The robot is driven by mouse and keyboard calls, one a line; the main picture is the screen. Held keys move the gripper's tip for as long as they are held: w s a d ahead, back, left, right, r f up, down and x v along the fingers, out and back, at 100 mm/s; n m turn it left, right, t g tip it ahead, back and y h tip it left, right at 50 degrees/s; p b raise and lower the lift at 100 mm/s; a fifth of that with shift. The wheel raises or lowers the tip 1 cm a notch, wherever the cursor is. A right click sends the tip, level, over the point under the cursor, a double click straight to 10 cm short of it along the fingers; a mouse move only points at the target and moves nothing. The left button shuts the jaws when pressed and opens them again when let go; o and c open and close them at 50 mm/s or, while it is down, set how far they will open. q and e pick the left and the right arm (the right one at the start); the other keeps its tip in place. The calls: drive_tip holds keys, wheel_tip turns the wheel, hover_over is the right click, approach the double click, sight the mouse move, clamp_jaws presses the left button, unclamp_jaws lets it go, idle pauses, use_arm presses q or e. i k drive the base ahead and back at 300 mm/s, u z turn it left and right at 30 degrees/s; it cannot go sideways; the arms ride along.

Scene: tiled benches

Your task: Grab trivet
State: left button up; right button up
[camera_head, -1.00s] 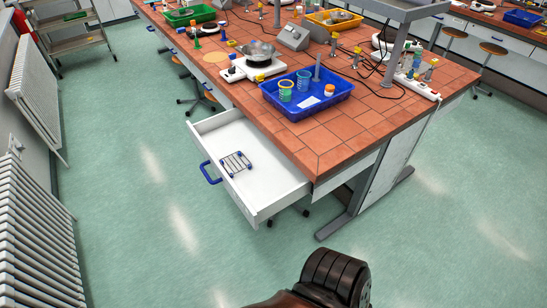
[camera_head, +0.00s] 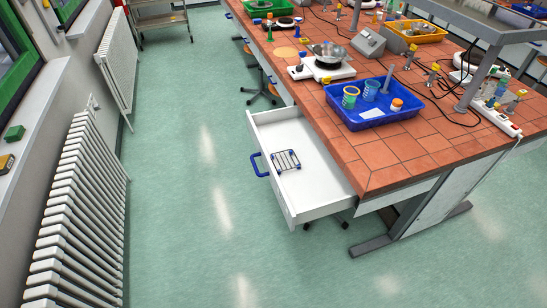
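The trivet (camera_head: 286,161) is a small metal rack with blue corner tips. It lies flat inside the open white drawer (camera_head: 318,187), near the drawer's blue handle (camera_head: 260,164). The drawer sticks out from the left side of the tiled bench (camera_head: 375,160). Neither of my grippers is in view.
A blue tray (camera_head: 408,112) with cups stands on the bench, beside a white hotplate (camera_head: 326,70) with a metal bowl. A green tray (camera_head: 268,8) and a yellow tray (camera_head: 425,38) are farther back. A radiator (camera_head: 85,205) lines the left wall. The green floor (camera_head: 200,215) between is clear.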

sight(299, 166)
drive_tip(key=u, duration=2.75)
drive_tip(key=k, duration=1.3)
drive_tip(key=z, duration=1.65)
